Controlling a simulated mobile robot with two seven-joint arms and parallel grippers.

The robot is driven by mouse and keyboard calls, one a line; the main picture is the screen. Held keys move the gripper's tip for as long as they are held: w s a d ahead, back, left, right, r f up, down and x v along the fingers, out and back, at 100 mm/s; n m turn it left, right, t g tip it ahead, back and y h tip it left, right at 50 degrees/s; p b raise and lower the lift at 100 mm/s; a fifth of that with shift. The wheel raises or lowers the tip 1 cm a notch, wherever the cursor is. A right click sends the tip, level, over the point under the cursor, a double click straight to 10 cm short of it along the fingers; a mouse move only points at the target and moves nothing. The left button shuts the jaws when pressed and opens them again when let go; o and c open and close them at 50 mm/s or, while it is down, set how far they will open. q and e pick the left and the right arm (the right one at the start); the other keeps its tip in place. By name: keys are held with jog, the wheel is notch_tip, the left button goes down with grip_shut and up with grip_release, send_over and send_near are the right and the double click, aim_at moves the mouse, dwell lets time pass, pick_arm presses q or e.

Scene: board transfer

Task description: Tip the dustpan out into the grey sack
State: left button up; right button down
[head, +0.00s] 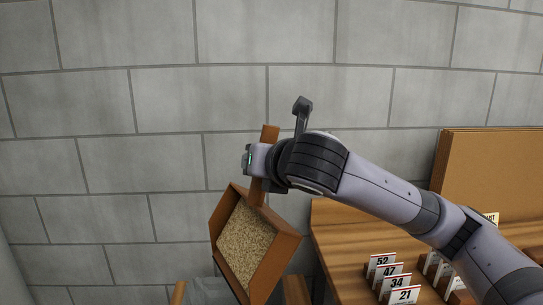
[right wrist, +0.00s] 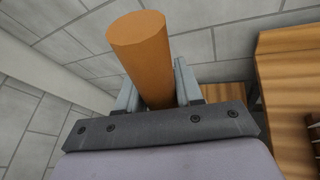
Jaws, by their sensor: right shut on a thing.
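The dustpan (head: 288,240) is orange-brown with a dark front edge. It hangs tilted, with its open face towards me, and holds a bed of pale sawdust-like grains (head: 245,243). My right gripper (head: 258,168) is shut on its upright handle (head: 268,136). In the right wrist view the round handle end (right wrist: 140,50) stands between the fingers (right wrist: 157,88). The grey sack (head: 208,291) shows at the bottom edge, below and left of the pan. The pan hides part of it, and its mouth cannot be made out. My left gripper is not in view.
Wooden posts (head: 179,293) stand beside the sack, another (head: 296,290) right of the pan. A wooden bench (head: 335,222) at the right carries numbered cards (head: 388,278) and a brown board (head: 490,165). A grey block wall (head: 100,95) is behind.

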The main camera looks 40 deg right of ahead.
jog(key=shift+n+h, duration=0.5)
jog(key=shift+n, duration=0.2)
jog(key=shift+w+a+r, duration=0.1)
jog(key=shift+a+r, duration=0.15)
jog(key=shift+a, duration=0.45)
jog(key=shift+w+a+r, duration=0.1)
jog(key=shift+a+r, duration=0.1)
jog(key=shift+a, duration=0.5)
jog(key=shift+w+a+r, duration=0.1)
jog(key=shift+a+r, duration=0.15)
jog(key=shift+a, duration=0.45)
jog(key=shift+f, duration=0.1)
jog(key=d+m+y+b, duration=0.1)
jog(key=d+f+m+y+b, duration=0.1)
jog(key=m+y+b, duration=0.1)
jog(key=shift+w+d+f, duration=0.1)
jog(key=shift+w+d, duration=0.1)
jog(key=shift+d, duration=0.05)
jog(key=s+d+f+m+t+y+b, duration=0.1)
jog(key=d+f+m, duration=0.4)
jog(key=d, duration=0.7)
jog(key=shift+s+d+m+y+b, duration=0.2)
jog(key=shift+s+m+y+b, duration=0.6)
jog(key=shift+b, duration=0.6)
jog(key=shift+w+f, duration=0.1)
